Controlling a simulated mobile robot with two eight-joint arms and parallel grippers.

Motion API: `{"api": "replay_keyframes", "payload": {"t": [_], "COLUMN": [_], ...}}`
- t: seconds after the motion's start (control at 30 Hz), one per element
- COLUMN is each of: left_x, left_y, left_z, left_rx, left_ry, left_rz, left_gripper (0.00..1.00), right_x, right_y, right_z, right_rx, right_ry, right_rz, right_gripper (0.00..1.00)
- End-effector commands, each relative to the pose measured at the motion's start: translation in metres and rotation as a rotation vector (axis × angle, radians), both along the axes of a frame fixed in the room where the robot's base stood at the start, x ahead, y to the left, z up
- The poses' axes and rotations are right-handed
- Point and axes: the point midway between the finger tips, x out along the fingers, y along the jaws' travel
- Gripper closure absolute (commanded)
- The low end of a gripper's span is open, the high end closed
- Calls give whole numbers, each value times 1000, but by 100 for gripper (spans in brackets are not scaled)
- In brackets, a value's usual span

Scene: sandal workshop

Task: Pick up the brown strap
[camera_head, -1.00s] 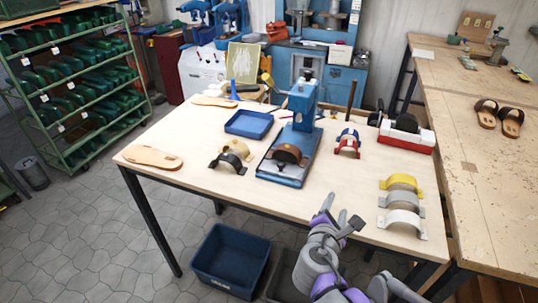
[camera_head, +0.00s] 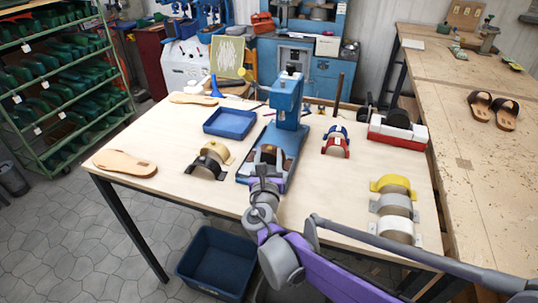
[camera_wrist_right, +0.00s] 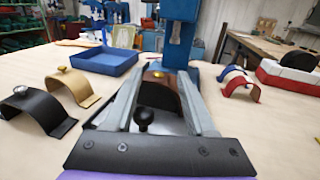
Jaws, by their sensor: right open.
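The brown strap (camera_head: 268,151) is an arched piece on the blue press (camera_head: 284,155) in the middle of the table. In the right wrist view the strap (camera_wrist_right: 158,92) shows ahead, between the two grey fingers of my right gripper (camera_wrist_right: 159,76). A black knob stands in front of it and hides part of it. My right gripper (camera_head: 264,176) is open and empty at the front of the press; it hides part of the strap in the head view. I cannot tell whether the fingers touch the strap. My left gripper is not in view.
The press column rises right behind the strap. Black and tan straps (camera_head: 209,160) lie left of it, with a blue tray (camera_head: 230,135) behind. Red and blue straps (camera_head: 336,142) lie right. Yellow, grey and white straps (camera_head: 395,208) stand at the right front.

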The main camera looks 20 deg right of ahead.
Motion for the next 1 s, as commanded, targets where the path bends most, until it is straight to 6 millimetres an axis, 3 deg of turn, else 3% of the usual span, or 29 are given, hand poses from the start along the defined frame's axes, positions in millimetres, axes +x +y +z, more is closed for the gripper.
{"api": "replay_keyframes", "payload": {"t": [0.3, 0.57, 0.87, 1.0], "left_x": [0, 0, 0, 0], "left_y": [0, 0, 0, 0], "left_z": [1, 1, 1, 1], "left_rx": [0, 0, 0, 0], "left_ry": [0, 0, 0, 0], "left_rz": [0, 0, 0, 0], "left_gripper": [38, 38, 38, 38], "right_x": [41, 44, 43, 43], "right_y": [-13, -14, -14, -14], "right_z": [0, 0, 0, 0], "right_rx": [0, 1, 1, 1], "right_ry": [0, 0, 0, 0], "right_rz": [0, 0, 0, 0], "right_gripper": [44, 44, 97, 100]}}
